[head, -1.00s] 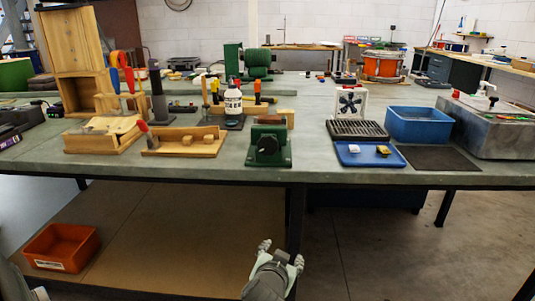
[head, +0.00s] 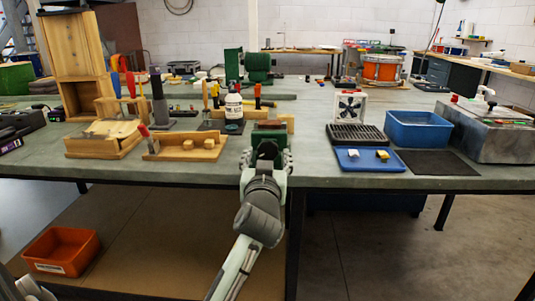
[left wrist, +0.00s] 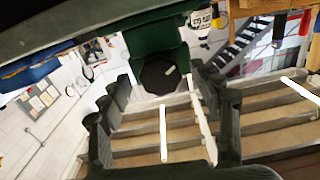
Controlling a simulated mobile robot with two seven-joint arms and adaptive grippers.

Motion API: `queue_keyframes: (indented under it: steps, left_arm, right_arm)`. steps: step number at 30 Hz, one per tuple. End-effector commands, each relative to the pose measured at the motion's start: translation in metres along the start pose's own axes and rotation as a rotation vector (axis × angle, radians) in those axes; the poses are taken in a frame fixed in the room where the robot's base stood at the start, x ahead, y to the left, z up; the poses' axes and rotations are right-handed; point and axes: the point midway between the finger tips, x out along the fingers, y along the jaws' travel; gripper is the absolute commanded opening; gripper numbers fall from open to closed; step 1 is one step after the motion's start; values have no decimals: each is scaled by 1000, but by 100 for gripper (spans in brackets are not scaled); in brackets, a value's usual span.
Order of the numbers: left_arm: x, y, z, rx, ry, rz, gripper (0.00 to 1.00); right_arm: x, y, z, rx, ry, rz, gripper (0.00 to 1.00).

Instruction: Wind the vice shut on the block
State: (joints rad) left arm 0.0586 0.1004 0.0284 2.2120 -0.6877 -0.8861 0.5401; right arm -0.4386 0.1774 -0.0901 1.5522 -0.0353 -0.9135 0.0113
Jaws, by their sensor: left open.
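The green vice (head: 269,134) stands at the front edge of the bench, partly hidden behind my left gripper. A brownish block (head: 270,124) shows at its top, but I cannot tell how closely the jaws sit against it. My left gripper (head: 266,160) is open in front of the vice's lower front. In the left wrist view the vice (left wrist: 152,38) appears upside down, with a dark round hub (left wrist: 158,74) carrying a small pale mark. The open fingers (left wrist: 160,112) lie to either side below the hub; contact is not visible. My right gripper is not in view.
Left of the vice is a wooden fixture (head: 184,153); behind it stands a white bottle (head: 233,105). To the right are a blue tray (head: 369,164), a black grate (head: 356,136) and a blue bin (head: 418,130). An orange bin (head: 62,252) sits on the lower shelf.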

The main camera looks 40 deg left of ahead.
Motion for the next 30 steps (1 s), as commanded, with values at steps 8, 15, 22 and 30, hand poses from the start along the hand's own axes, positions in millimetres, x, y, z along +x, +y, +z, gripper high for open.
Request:
queue_keyframes:
  steps: [8, 15, 22, 30]
  left_arm:
    - [5, 0, 0, -1, 0, 1, 64]
    - [4, 0, 0, 0, -1, 1, 40]
    - [4, 0, 0, 0, -1, 1, 14]
    - [4, 0, 1, 32, -1, 1, 14]
  right_arm:
    - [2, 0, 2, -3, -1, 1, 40]
    - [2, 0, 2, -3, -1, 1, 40]
    - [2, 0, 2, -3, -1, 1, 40]
    - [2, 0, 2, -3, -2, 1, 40]
